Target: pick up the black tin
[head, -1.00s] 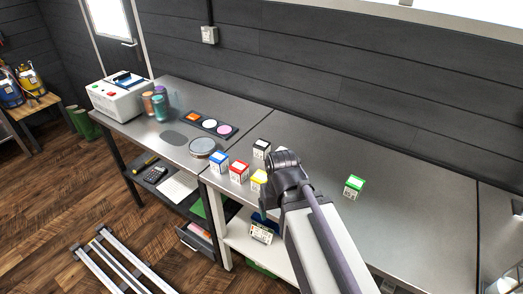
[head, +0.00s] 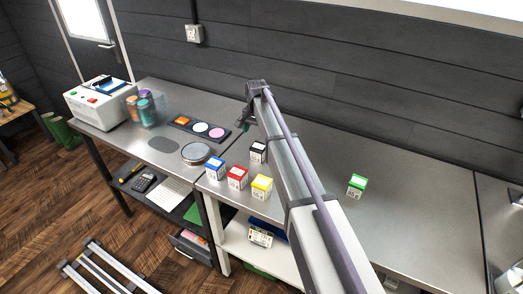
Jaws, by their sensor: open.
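The black tin (head: 257,153), a small box with a white label, stands upright on the steel bench, left of my arm and behind the red and yellow tins. My arm reaches across the bench, its far end bent down near the wall side. My gripper (head: 244,121) hangs beyond the black tin and slightly left of it in the picture, apart from it. It is open, with nothing visible between its fingers, though it is small in this view.
Blue (head: 215,169), red (head: 237,177) and yellow (head: 262,187) tins stand along the front edge. A green tin (head: 356,185) stands right of my arm. A round metal dish (head: 196,153) and a dark tray with coloured discs (head: 201,129) lie left. The bench's right side is mostly clear.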

